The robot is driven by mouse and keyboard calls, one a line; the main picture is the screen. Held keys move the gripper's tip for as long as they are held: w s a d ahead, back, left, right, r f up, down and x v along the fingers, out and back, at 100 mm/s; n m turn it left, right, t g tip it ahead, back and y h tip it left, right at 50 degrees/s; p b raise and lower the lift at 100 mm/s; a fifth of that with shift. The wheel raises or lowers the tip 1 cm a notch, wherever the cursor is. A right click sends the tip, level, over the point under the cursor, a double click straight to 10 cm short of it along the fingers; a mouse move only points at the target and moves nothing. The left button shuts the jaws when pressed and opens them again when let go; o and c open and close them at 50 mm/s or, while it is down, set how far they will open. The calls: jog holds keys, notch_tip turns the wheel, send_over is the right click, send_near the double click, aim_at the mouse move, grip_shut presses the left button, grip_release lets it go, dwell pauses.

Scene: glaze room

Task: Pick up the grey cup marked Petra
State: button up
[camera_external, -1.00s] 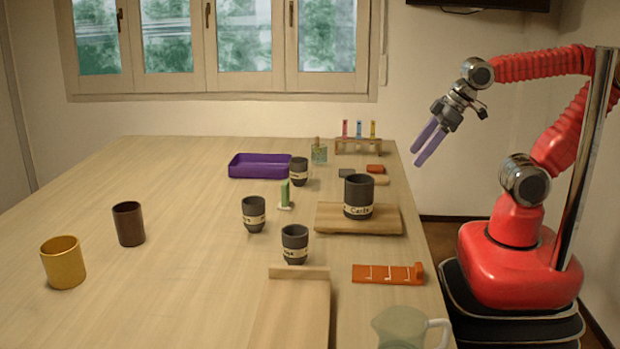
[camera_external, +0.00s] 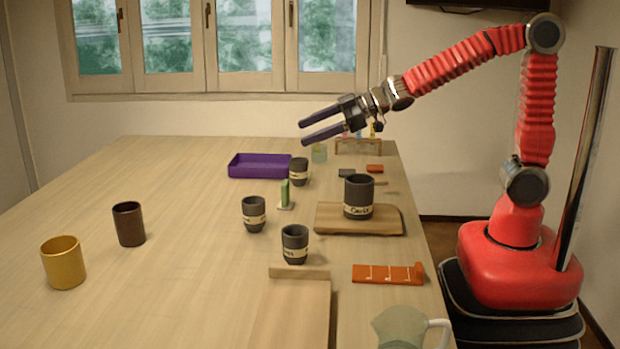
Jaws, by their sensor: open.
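Several dark grey cups with pale name bands stand upright on the table. One is at the back (camera_external: 299,171), one in the middle (camera_external: 253,214) and one nearer the front (camera_external: 295,244). Their lettering is too small to read, so I cannot tell which is marked Petra. A larger grey cup (camera_external: 359,193) stands on a wooden board; its band seems to start with "Ca". My gripper (camera_external: 303,134) is open and empty. It is in the air, pointing left, and appears above the back cup in the picture.
A purple tray (camera_external: 259,174), a green item on a small base (camera_external: 284,194) and a tube rack (camera_external: 358,147) are near the cups. An orange strip (camera_external: 388,274), a glass jug (camera_external: 400,329), a brown cup (camera_external: 129,224) and a yellow cup (camera_external: 63,263) stand apart. The left table is mostly clear.

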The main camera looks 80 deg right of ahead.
jog(key=w+a+f+n+y, duration=0.2)
jog(key=w+a+f+y, duration=0.2)
jog(key=a, duration=0.1)
jog(key=n+g+y, duration=0.2)
jog(key=g+y, duration=0.1)
jog(key=y, duration=0.1)
send_near(262, 198)
jog(key=shift+s+d+r, duration=0.25)
jog(key=shift+d+r, duration=0.1)
jog(key=shift+d, duration=0.05)
jog(key=shift+x, duration=4.3)
jog(key=shift+f, duration=0.1)
jog(key=shift+w, duration=0.1)
jog(key=shift+x, duration=2.55)
jog(key=shift+f, duration=0.15)
